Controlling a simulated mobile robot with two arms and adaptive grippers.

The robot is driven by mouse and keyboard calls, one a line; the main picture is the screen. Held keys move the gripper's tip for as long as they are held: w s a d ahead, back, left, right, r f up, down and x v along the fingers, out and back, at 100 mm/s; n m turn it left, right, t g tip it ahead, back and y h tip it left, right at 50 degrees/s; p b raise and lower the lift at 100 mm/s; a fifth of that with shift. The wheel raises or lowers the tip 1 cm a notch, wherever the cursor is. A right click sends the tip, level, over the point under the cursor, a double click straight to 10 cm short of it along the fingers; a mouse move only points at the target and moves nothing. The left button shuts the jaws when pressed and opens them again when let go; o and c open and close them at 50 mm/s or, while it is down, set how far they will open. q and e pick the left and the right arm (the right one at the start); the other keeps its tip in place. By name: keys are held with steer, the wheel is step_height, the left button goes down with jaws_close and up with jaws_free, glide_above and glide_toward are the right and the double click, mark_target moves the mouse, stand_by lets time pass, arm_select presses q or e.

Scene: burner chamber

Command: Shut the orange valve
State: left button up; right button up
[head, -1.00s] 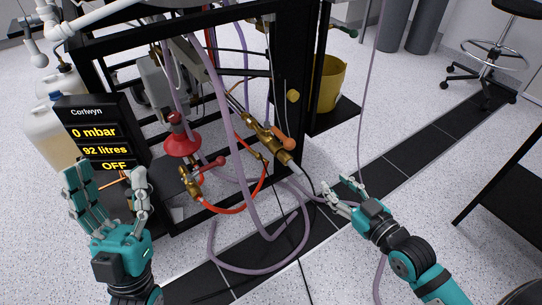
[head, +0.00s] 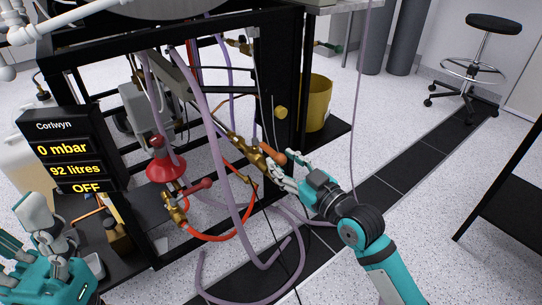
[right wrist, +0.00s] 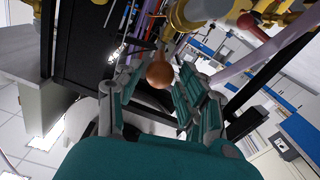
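The orange valve handle (head: 272,157) sits on a brass valve fitting (head: 252,157) at the right side of the black frame. My right gripper (head: 286,167) is open just right of the handle. In the right wrist view, the handle's round orange end (right wrist: 160,73) lies between the spread fingers of my right gripper (right wrist: 158,92). I cannot tell whether a finger touches it. My left gripper (head: 32,228) is open and empty at the lower left, far from the valve, partly cut off by the picture edge.
A red-handled valve (head: 200,186) and a red cone-shaped part (head: 165,168) are left of the orange valve. Mauve hoses (head: 232,190) hang and loop before the frame. A display (head: 72,150) reads 0 mbar, 92 litres, OFF.

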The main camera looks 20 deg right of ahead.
mark_target(271, 149)
steer(key=b+x, duration=0.1)
steer(key=x, duration=0.4)
steer(key=shift+w, duration=0.1)
jaws_close()
stand_by(0.3)
